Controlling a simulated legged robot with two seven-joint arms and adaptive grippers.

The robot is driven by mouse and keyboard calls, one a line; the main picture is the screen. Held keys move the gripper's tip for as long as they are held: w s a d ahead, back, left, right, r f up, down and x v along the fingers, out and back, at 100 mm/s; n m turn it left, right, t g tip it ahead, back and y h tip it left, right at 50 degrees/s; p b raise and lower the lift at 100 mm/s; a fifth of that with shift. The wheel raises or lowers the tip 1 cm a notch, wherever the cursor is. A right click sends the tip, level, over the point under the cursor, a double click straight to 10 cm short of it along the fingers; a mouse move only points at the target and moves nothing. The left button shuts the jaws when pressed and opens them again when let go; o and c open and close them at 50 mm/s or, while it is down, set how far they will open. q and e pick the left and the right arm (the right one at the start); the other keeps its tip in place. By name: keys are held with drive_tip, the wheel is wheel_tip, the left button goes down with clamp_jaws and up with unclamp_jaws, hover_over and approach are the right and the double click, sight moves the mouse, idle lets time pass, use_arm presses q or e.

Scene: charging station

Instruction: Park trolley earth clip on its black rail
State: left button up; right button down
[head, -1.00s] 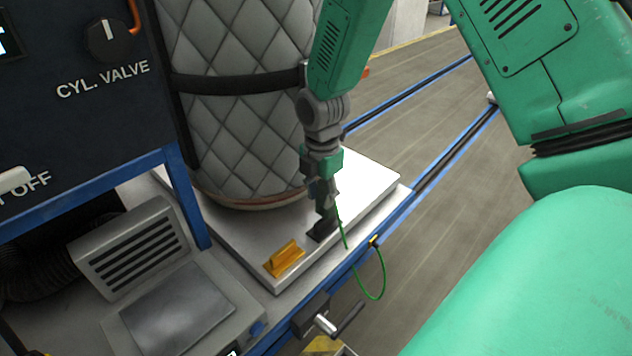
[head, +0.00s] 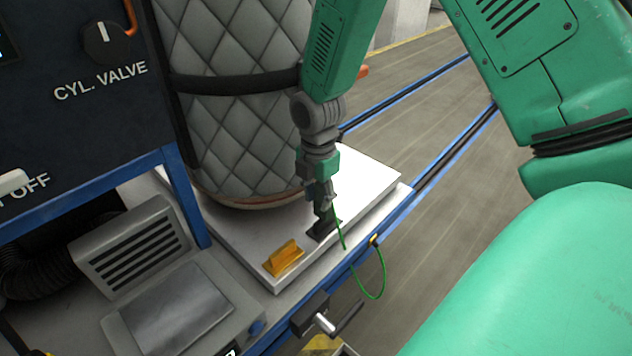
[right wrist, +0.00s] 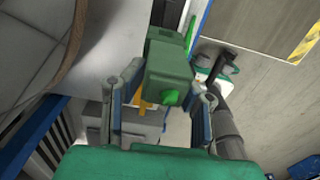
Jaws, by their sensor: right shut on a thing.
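My right gripper (head: 325,202) points down over the front corner of the white trolley deck (head: 225,235). It is shut on the green earth clip (right wrist: 167,72), which shows between its two fingers in the right wrist view. In the head view the clip is small and mostly hidden by the fingers. A thin green lead (head: 382,275) hangs from it and loops over the deck's edge. The black rail (head: 323,231) sits on the deck just below the gripper. I cannot tell whether the clip touches it. My left gripper is not in view.
An orange-yellow rail (head: 283,258) stands left of the black one. A quilted grey cylinder (head: 235,110) rises close behind the gripper. A dark control panel (head: 75,90) and a grey vented box (head: 135,250) are at left. Blue rails (head: 440,175) run along the floor at right.

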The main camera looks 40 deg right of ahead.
drive_tip(key=shift+d, duration=0.1)
drive_tip(key=shift+a+r, duration=0.15)
drive_tip(key=shift+a, duration=0.35)
drive_tip(key=shift+p, duration=0.3)
drive_tip(key=shift+d, duration=0.4)
drive_tip(key=shift+d+f, duration=0.2)
drive_tip(key=shift+d, duration=0.2)
drive_tip(key=shift+a+r, duration=0.2)
drive_tip(key=shift+a, duration=0.25)
drive_tip(key=shift+p, duration=0.4)
drive_tip(key=shift+d+f, duration=0.15)
drive_tip(key=shift+d, duration=0.25)
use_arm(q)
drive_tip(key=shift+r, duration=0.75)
